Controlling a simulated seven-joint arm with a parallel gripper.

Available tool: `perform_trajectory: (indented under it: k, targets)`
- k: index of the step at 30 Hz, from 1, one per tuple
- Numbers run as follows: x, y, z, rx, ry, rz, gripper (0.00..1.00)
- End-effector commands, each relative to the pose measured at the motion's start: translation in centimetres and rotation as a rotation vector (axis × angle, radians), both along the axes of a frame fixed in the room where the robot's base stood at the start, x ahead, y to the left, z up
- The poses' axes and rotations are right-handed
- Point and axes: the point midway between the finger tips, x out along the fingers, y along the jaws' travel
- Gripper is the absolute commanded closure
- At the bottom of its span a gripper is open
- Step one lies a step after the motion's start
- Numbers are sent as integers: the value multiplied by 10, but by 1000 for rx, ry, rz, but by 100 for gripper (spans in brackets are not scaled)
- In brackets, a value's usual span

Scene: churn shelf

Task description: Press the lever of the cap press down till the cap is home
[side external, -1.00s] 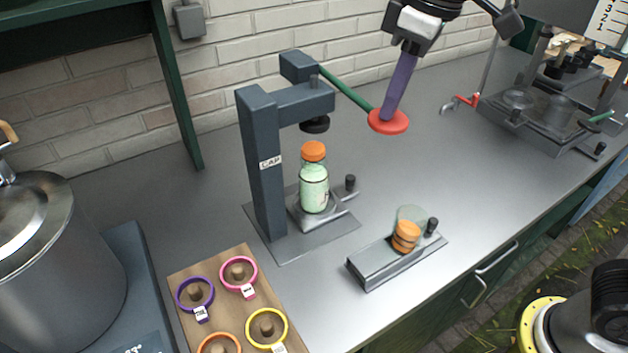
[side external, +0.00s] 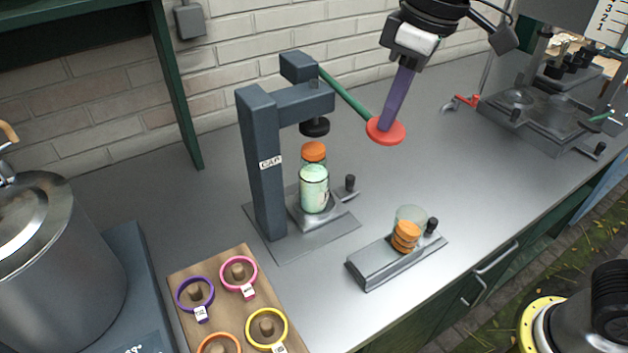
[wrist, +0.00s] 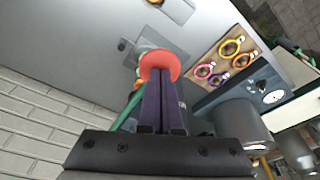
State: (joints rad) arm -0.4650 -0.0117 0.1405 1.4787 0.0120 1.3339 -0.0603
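The cap press (side external: 262,165) is a dark grey frame marked CAP. Its green lever (side external: 345,95) slopes down to a red round knob (side external: 388,136), which also shows in the wrist view (wrist: 160,64). My gripper (side external: 386,125) has its purple fingers together, tips against the knob's upper face and not around it. The black press head (side external: 314,127) hangs above the orange cap (side external: 314,151) with a small gap. The cap sits on top of a pale green bottle (side external: 314,190) standing upright on the press base. How far down the cap sits is unclear.
A metal holder (side external: 370,265) with orange caps stands in front right of the press. A wooden board (side external: 222,298) with coloured rings lies at front left, beside a large pot (side external: 50,260). A brick wall is behind. The counter right of the press is mostly clear.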

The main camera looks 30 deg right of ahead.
Motion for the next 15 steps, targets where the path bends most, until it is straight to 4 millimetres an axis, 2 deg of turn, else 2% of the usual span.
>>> perform_trajectory:
  k: [9,15]
  targets:
    - [0,0,-14,-1,4,0,100]
    - [1,0,-17,0,2,0,100]
